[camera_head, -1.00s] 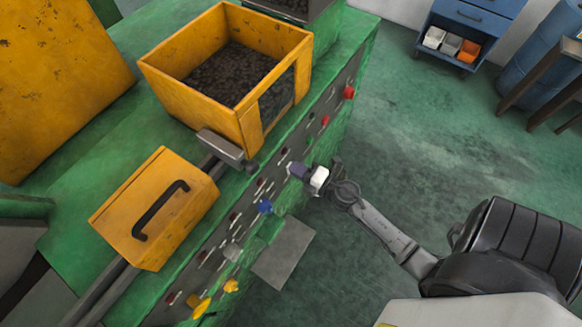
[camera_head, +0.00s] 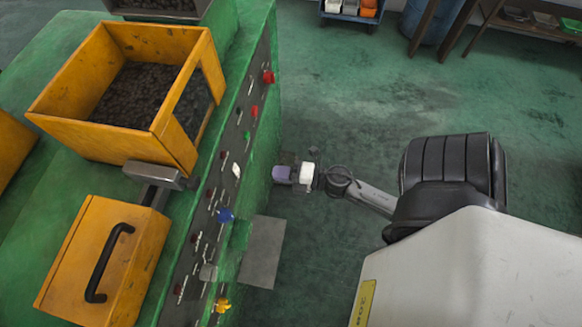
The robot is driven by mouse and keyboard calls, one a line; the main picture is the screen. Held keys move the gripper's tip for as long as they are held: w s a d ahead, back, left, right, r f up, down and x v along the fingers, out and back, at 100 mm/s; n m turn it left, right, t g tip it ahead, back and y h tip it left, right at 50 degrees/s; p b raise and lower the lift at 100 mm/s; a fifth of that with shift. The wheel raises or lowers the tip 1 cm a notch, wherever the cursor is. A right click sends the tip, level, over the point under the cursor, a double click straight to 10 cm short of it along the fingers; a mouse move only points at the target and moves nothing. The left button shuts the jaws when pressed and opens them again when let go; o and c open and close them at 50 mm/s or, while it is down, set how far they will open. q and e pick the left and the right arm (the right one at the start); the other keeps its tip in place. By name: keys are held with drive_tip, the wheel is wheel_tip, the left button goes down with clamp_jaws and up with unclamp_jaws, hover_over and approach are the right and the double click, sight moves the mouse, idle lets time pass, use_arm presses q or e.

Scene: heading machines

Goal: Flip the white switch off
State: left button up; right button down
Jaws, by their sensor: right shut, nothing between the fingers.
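The white switch (camera_head: 236,170) is a small pale lever on the dark control panel (camera_head: 184,246) along the right side of the green machine. It shows clear of my gripper. My right gripper (camera_head: 279,174), with a purple-grey tip, is shut and empty. It is just right of the panel at about the white switch's height in the picture, with a visible gap between them. Its fingers are small and seen from above. My left gripper is not in view.
Near the white switch are a blue knob (camera_head: 225,214), a green button (camera_head: 246,135) and red buttons (camera_head: 268,76). A grey knob (camera_head: 208,272) and yellow knob (camera_head: 221,304) are lower. A yellow bin (camera_head: 101,136) stands on the machine.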

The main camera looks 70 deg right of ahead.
drive_tip(key=shift+s+d+r, duration=0.1)
drive_tip(key=shift+s, duration=0.65)
drive_tip(key=shift+s+d+r, duration=0.1)
drive_tip(key=shift+s, duration=0.65)
